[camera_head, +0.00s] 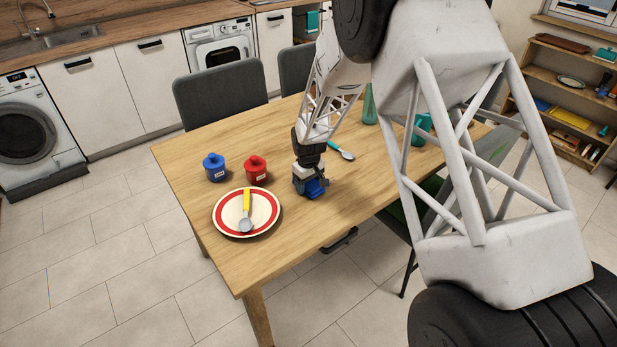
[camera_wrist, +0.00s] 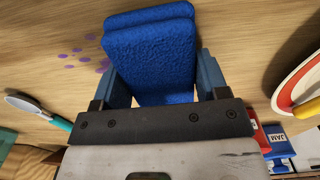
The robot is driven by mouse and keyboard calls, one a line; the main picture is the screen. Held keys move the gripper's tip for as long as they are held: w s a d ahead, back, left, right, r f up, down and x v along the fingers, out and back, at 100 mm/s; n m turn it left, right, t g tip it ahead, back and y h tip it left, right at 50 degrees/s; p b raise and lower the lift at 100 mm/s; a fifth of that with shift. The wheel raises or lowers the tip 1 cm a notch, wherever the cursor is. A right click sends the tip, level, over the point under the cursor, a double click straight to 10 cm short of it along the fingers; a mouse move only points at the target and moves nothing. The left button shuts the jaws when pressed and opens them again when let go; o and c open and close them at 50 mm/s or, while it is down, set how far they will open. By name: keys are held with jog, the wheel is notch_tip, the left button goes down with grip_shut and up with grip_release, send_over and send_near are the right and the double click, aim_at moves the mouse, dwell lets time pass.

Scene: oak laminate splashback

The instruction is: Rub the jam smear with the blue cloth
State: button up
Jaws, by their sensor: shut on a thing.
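My gripper (camera_head: 309,178) is over the wooden table, to the right of the plate. In the wrist view my gripper (camera_wrist: 163,84) is shut on the blue cloth (camera_wrist: 150,45), a thick folded pad between its two fingers. The cloth also shows below the fingers in the head view (camera_head: 315,189). I cannot tell whether it touches the table. The jam smear (camera_wrist: 84,60) is a scatter of purple spots on the wood, just left of the cloth in the wrist view. I cannot make the smear out in the head view.
A red-rimmed plate (camera_head: 228,219) holds a yellow-handled spoon (camera_head: 246,205). A blue jar (camera_head: 214,168) and a red jar (camera_head: 256,170) stand behind it. A teal-handled spoon (camera_head: 346,154) lies behind my gripper. Table front (camera_head: 290,240) is clear. Grey chairs (camera_head: 220,93) stand behind.

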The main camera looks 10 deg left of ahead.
aim_at(333, 176)
jog(key=shift+w+d, duration=0.35)
jog(key=shift+d, duration=0.05)
jog(key=shift+w+d+f, duration=0.2)
jog(key=shift+d, duration=0.05)
jog(key=shift+w+d+r, duration=0.25)
jog(key=shift+w, duration=0.05)
jog(key=shift+w+d+f, duration=0.2)
jog(key=shift+w+d, duration=0.3)
jog(key=shift+d, duration=0.05)
jog(key=shift+w+d, duration=2.4)
jog(key=shift+w, duration=0.05)
jog(key=shift+s+a, duration=0.9)
jog(key=shift+s+a+f, duration=0.1)
jog(key=shift+s+a, duration=0.4)
jog(key=shift+s, duration=0.05)
jog(key=shift+s+a+r, duration=0.2)
jog(key=shift+s+a, duration=0.6)
jog(key=shift+s+a+f, duration=0.15)
jog(key=shift+s+a, duration=0.9)
jog(key=shift+a, duration=0.05)
jog(key=shift+s+a+r, duration=0.55)
jog(key=shift+r, duration=3.55)
